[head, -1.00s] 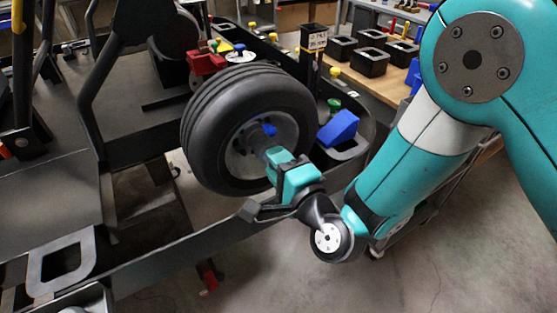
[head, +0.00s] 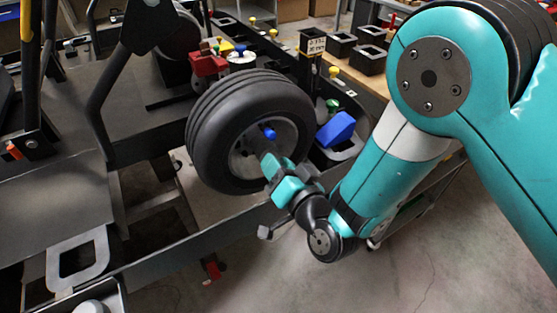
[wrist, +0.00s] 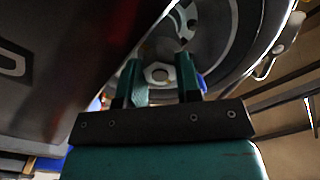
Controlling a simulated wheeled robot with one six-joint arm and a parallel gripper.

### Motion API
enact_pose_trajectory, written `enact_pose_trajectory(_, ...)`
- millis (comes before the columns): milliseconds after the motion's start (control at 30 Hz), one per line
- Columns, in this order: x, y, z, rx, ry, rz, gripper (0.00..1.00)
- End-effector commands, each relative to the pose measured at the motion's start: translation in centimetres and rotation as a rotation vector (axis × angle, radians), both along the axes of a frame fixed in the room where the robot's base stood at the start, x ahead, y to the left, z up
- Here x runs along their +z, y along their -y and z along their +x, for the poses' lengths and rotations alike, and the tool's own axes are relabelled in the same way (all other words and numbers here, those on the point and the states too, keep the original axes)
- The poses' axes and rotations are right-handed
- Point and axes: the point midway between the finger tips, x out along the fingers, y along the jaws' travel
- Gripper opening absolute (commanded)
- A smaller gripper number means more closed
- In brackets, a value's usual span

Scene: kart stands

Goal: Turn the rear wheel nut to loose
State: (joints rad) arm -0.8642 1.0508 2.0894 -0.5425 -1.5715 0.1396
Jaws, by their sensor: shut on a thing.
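The rear wheel is a black tyre (head: 212,118) with a grey rim, mounted on the kart stand in the head view. A blue knob (head: 269,133) sticks out of its rim. My gripper (head: 272,164) reaches the wheel's hub from the lower right, its teal fingers at the wheel's centre. In the wrist view, a pale hexagonal wheel nut (wrist: 157,73) sits between the two fingers of my gripper (wrist: 160,78), which is shut on it. In the head view the fingers hide the nut. No mark showing tight or loose is readable.
A blue wedge block (head: 336,130) stands close to the right of the wheel. A red block (head: 208,65) sits behind it. Black open boxes (head: 371,60) stand on the back bench. A dark frame rail (head: 185,250) runs below the wheel. The floor at lower right is clear.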

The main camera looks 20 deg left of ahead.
Motion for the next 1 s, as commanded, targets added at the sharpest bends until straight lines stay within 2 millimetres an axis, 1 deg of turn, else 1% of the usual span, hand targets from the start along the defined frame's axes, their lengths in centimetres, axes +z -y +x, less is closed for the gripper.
enact_pose_trajectory(33, -0.02, -0.05, -0.32, 0.006, 0.025, -0.034, 0.08)
enact_pose_trajectory(300, -0.14, 0.0, -0.3, 0.007, 0.201, -0.185, 0.08)
enact_pose_trajectory(533, -0.26, 0.03, -0.29, 0.008, 0.31, -0.278, 0.08)
enact_pose_trajectory(733, -0.33, 0.04, -0.28, 0.007, 0.365, -0.325, 0.08)
enact_pose_trajectory(1000, -0.43, 0.06, -0.27, 0.008, 0.391, -0.349, 0.08)
